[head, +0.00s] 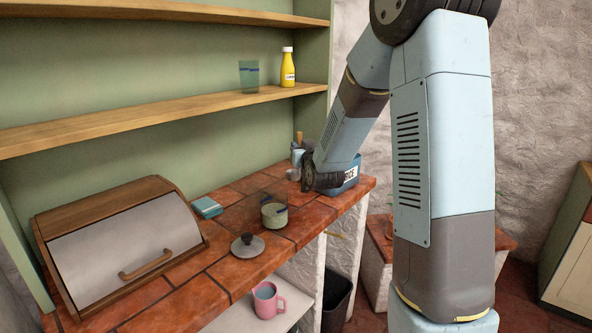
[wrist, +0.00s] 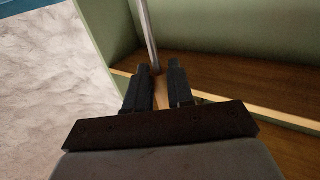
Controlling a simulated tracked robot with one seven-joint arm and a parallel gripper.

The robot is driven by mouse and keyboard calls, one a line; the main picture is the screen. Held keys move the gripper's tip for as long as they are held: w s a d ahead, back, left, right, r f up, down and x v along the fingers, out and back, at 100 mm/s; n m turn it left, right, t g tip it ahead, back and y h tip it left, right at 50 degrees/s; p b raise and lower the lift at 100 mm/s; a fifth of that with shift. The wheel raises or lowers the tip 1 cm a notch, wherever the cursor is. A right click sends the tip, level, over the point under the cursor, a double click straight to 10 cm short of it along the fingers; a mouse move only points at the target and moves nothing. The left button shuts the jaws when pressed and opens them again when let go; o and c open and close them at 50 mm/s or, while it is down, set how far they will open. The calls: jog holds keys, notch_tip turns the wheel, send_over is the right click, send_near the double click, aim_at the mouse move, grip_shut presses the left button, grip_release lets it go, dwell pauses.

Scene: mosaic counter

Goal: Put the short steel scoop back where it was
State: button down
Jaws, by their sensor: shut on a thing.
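My gripper (wrist: 160,82) shows in the wrist view with its two dark fingers closed around a tan handle (wrist: 161,97). A thin steel shaft (wrist: 147,35) runs up from it; this looks like the short steel scoop. In the head view my gripper is at the far right end of the tiled counter, largely hidden by my wrist. A small grey round thing (head: 293,174) shows beside it; I cannot tell whether it is the scoop's bowl.
A blue labelled bin (head: 346,181) stands close behind my wrist. A jar with a wooden handle (head: 298,150) is near it. A bread box (head: 125,245) and teal box (head: 206,207) are on the left. A shelf (head: 160,120) holds a glass and a yellow bottle (head: 288,70).

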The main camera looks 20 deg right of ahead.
aim_at(297, 171)
jog(key=w+f, duration=0.6)
jog(key=f, duration=0.3)
jog(key=shift+w+f, duration=0.25)
jog(key=shift+f, duration=0.15)
jog(key=c, duration=1)
grip_release()
